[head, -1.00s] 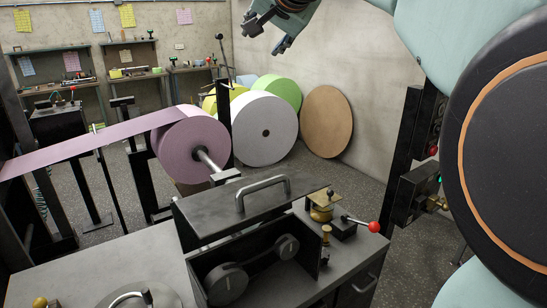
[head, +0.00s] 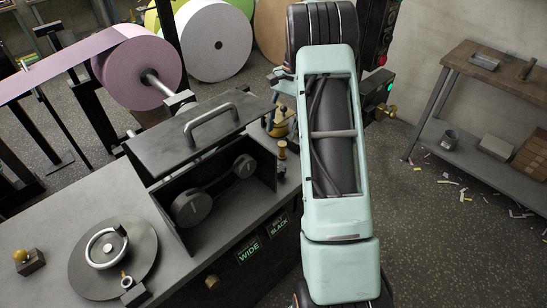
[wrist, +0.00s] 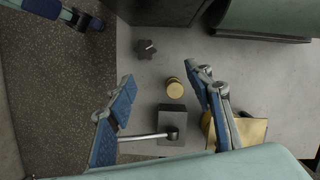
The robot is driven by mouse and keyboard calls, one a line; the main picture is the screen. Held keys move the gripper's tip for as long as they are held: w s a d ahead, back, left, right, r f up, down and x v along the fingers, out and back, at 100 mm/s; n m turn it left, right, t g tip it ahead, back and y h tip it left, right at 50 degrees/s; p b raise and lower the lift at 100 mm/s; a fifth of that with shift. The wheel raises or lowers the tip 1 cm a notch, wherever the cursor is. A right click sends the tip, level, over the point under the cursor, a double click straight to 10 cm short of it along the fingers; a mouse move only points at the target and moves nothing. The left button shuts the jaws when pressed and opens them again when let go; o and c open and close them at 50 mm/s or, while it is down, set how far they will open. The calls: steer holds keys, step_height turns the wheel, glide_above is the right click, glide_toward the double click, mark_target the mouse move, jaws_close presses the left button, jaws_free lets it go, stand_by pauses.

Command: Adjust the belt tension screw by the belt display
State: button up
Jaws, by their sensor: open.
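The belt (head: 215,185) runs over two dark pulleys in an open box on the grey cabinet (head: 60,245). Green-lettered panels reading WIDE (head: 249,252) and BLACK (head: 279,224) are on the cabinet front. A small brass knob (head: 281,151) stands upright right of the box; in the wrist view a round brass knob (wrist: 175,88) shows between my fingers. I cannot tell which part is the tension screw. My gripper (wrist: 163,78) is open and empty above the cabinet top. In the head view my arm hides most of it.
A dark block with a lever (wrist: 170,128), a brass part (wrist: 250,132) and a dark star knob (wrist: 146,48) are close to my fingers. The raised lid (head: 175,145) has a handle. A shelf table (head: 500,75) stands right; the floor between is largely clear.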

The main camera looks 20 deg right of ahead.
mark_target(280, 167)
steer(key=shift+m+g+y, duration=0.3)
steer(key=shift+g+y, duration=0.1)
steer(key=shift+g, duration=0.1)
steer(key=x, duration=0.4)
steer(key=s+d+p+x, duration=0.1)
steer(key=x, duration=0.8)
steer(key=shift+s+d+f+p, duration=0.2)
steer(key=shift+s+p, duration=0.1)
steer(key=shift+s, duration=0.15)
steer(key=c, duration=1.2)
